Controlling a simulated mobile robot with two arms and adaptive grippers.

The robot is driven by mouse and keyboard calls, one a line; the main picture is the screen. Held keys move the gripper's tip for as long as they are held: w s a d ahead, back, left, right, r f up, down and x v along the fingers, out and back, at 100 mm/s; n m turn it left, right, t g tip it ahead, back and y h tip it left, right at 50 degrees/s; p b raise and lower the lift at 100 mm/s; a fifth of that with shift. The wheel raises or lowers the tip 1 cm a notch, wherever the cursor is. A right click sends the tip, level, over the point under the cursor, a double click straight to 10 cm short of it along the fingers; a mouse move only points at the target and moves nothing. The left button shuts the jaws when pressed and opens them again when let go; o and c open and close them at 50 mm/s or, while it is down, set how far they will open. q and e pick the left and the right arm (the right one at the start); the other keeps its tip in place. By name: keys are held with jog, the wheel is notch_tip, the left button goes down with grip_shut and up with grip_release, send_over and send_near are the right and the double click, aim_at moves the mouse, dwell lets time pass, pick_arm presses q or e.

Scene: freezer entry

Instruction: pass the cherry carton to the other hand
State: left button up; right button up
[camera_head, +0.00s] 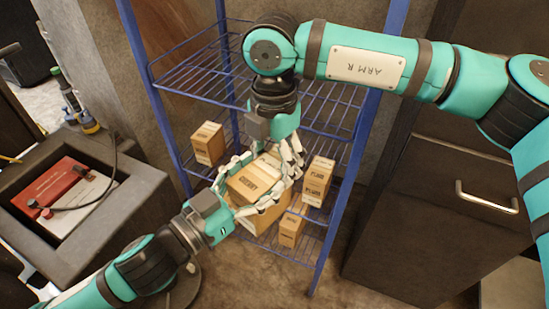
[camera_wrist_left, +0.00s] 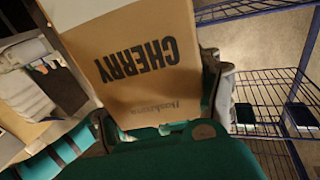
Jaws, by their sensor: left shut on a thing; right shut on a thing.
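The cherry carton (camera_head: 258,184) is a brown box with a dark CHERRY label. It is held in the air in front of the blue rack, between my two grippers. My left gripper (camera_head: 236,188) comes from the lower left and is shut on the carton. My right gripper (camera_head: 281,165) comes down from above, with its fingers also shut on the carton at its right side. In the left wrist view the carton (camera_wrist_left: 138,60) fills the upper middle, its CHERRY face toward the camera. The fingers hide parts of its sides.
The blue wire rack (camera_head: 205,70) stands behind. A dark bin (camera_head: 110,205) with a red box (camera_head: 62,190) is at left. A dark cabinet (camera_head: 430,220) with a metal handle is at right.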

aim_at(246, 225)
pick_arm(q)
jog(key=o, duration=1.8)
jog(key=shift+s+d+r, duration=0.1)
jog(key=shift+s+d, duration=0.05)
jog(key=shift+o, duration=0.2)
